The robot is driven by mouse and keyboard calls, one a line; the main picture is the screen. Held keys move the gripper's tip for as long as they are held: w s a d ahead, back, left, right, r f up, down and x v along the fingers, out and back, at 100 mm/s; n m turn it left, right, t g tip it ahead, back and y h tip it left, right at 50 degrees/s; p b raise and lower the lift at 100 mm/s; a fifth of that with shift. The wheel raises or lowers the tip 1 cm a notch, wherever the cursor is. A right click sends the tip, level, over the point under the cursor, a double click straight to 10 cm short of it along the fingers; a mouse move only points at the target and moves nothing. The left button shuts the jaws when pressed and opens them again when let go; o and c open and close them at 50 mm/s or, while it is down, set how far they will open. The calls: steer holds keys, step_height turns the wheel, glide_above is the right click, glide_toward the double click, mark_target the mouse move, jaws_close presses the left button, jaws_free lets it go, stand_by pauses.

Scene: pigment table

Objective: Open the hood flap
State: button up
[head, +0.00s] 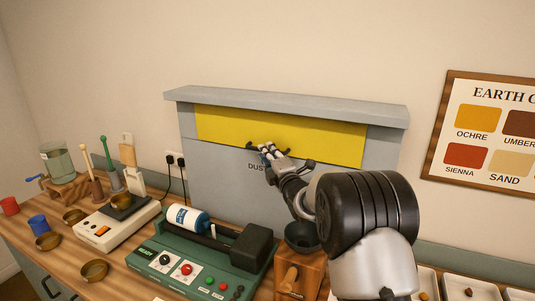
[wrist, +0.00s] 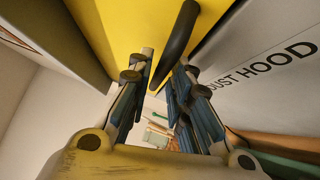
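The hood flap (head: 225,124) is a wide yellow panel across the upper front of the grey dust hood. It looks closed, flat with the hood's front. A dark bar handle (head: 308,163) sits at its lower edge, partly hidden by my gripper (head: 266,150). The fingers stand apart on either side of the handle, with a visible gap. I cannot tell whether either finger touches it.
The grey hood (head: 215,165) stands against the wall on a wooden bench. A colour chart (head: 490,130) hangs at right.

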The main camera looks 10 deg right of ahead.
steer(key=shift+w, duration=0.25)
steer(key=shift+c, duration=0.4)
jaws_close()
